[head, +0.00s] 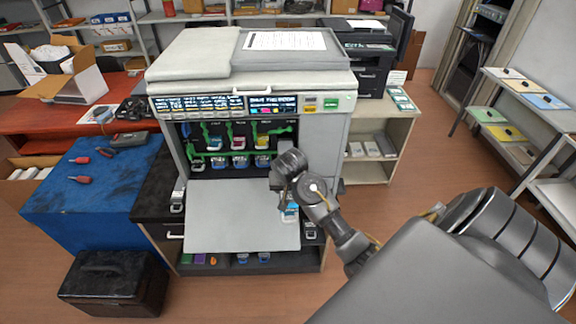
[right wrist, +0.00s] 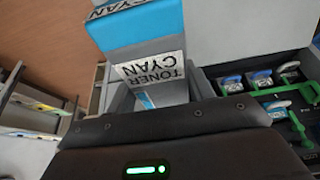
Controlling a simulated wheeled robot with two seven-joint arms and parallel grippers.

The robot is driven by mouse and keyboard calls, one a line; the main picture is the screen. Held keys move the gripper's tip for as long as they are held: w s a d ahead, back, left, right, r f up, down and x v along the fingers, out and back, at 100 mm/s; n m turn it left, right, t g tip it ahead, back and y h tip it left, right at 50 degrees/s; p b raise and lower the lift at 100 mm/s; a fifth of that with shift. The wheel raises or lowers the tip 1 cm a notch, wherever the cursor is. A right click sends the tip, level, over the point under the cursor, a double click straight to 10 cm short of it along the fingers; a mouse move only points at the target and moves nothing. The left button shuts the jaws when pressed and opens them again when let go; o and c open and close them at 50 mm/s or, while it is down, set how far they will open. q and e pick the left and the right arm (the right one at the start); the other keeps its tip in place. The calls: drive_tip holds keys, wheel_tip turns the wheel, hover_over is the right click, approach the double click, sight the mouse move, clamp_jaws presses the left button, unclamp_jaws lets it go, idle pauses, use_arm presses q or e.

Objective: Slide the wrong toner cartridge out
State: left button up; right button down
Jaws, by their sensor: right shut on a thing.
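The printer (head: 325,150) stands in the middle of the head view with its front door (head: 235,225) folded down. My right gripper (head: 282,198) is in front of the opening, over the right part of the door. It is shut on a cyan toner cartridge (head: 290,213), which is out in the open air. In the right wrist view the cartridge (right wrist: 150,55) shows blue and grey with a "TONER CYAN" label. My arm partly hides the rightmost bay. My left gripper is out of view.
Small blue-handled units (head: 240,161) line the lower row. A stand shelf (head: 275,262) under the printer holds several coloured items. A blue workbench (head: 70,200) stands left, a black case (head: 112,285) in front of it. Open floor lies to the right.

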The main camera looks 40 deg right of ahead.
sight(289, 198)
drive_tip(key=shift+r, duration=0.1)
drive_tip(key=shift+s+a+r, duration=0.35)
drive_tip(key=shift+s+a, duration=0.15)
drive_tip(key=shift+s, duration=0.15)
drive_tip(key=shift+s+a+r, duration=0.3)
drive_tip(key=shift+s+a, duration=0.2)
drive_tip(key=shift+s, duration=0.2)
drive_tip(key=shift+s+a+r, duration=0.35)
drive_tip(key=shift+s+a, duration=0.15)
drive_tip(key=shift+s, duration=0.15)
